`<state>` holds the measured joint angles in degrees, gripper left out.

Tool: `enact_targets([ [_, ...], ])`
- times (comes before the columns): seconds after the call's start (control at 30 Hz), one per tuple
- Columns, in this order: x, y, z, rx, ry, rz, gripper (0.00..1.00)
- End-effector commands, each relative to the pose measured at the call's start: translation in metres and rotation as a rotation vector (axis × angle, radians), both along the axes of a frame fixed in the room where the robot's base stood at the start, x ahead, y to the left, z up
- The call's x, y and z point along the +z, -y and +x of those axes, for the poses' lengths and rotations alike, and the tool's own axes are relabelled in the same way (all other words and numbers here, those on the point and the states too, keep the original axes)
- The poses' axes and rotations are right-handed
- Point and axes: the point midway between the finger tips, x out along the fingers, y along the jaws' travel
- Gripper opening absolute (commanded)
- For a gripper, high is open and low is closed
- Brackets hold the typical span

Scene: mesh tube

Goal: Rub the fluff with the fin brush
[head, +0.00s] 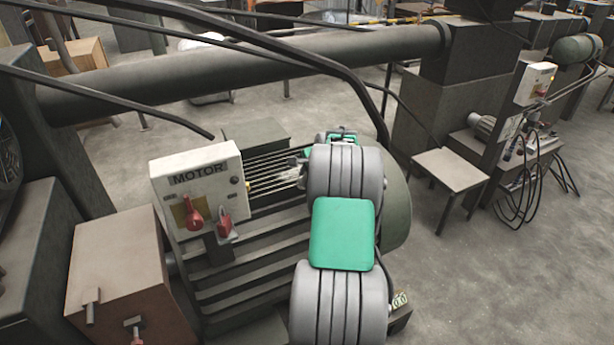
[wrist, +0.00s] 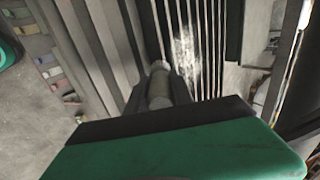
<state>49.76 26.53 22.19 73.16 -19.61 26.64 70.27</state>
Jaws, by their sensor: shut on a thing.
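The fluff (wrist: 187,55) is a pale, patchy clump on the thin upright fins (wrist: 206,50) in the wrist view. It also shows as a whitish patch in the head view (head: 288,176), on the finned part of the motor, close to my gripper. My gripper (wrist: 158,98) is shut on the fin brush (wrist: 158,84), a short dark cylinder with a paler end. That end points toward the fins, just left of the fluff in the picture. I cannot tell whether it touches the fins. My arm hides part of the finned area in the head view.
A white box marked MOTOR (head: 198,180) with red handles stands left of the fins. A large pipe (head: 240,72) and dark cables cross behind. A brown box (head: 120,265) stands at the left. Open floor (head: 480,280) lies to the right.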

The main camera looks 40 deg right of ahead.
Motion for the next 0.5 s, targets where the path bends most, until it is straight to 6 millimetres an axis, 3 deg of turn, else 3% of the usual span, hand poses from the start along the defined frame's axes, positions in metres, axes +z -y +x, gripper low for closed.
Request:
enact_targets([
  [0.2, 0.0, -0.012, 0.005, 0.0, 0.001, -0.002, 0.0],
  [0.5, -0.001, -0.003, 0.033, 0.001, 0.002, -0.001, 0.0],
])
